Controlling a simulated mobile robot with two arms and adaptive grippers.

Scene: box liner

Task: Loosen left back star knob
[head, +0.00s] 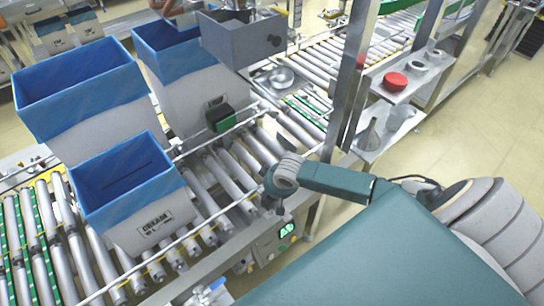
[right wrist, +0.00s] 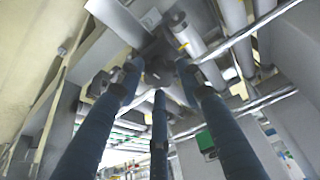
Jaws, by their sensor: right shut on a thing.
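My right gripper (head: 270,198) reaches down to the near side rail of the roller conveyor in the head view. In the right wrist view, the three dark blue fingers of my right gripper (right wrist: 158,80) close in around a small dark star knob (right wrist: 157,68) under the conveyor frame. The fingers are shut on it. The fingertips cover much of the knob, so its shape and how far it is turned cannot be told. My left gripper is not in view.
Blue-lined white boxes (head: 140,228) stand on the roller conveyor (head: 235,180) at left. A black and green device (head: 220,118) sits on the rail. A control box with green lights (head: 287,230) is close below my gripper. Shelves at right hold a red lid (head: 395,82).

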